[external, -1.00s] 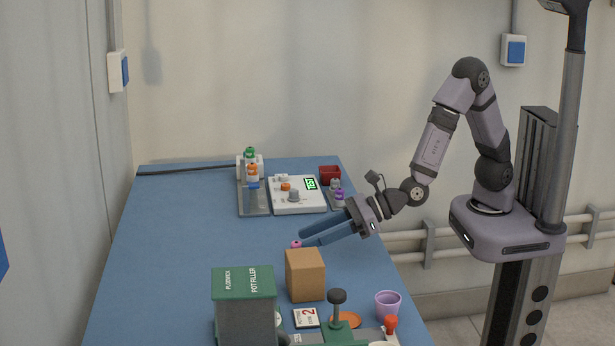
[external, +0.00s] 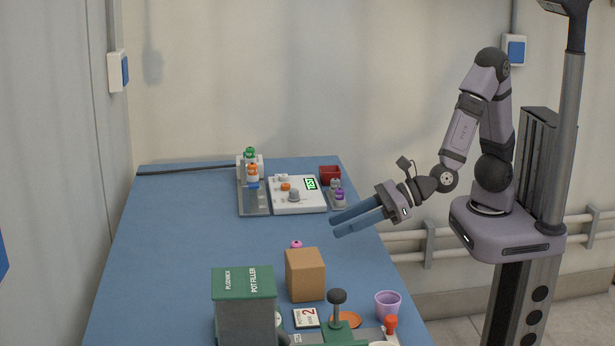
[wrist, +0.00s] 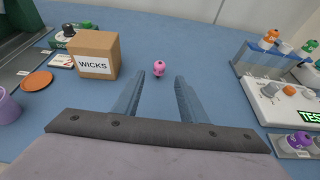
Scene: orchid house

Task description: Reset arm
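My gripper (external: 342,224) is raised over the right edge of the blue table (external: 190,240). Its two blue fingers are apart with nothing between them. They also show in the wrist view (wrist: 158,85), spread open and pointing toward a small pink piece (wrist: 159,68). In the external view this pink piece (external: 296,244) lies on the table, behind a cardboard box (external: 305,275) and apart from my fingers.
A green-topped pot filler (external: 244,285), a number card (external: 306,318) and a purple cup (external: 388,304) stand at the front. A white tester (external: 311,201), a rack with coloured pieces (external: 254,200) and a red box (external: 329,174) stand at the back. The table's left middle is clear.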

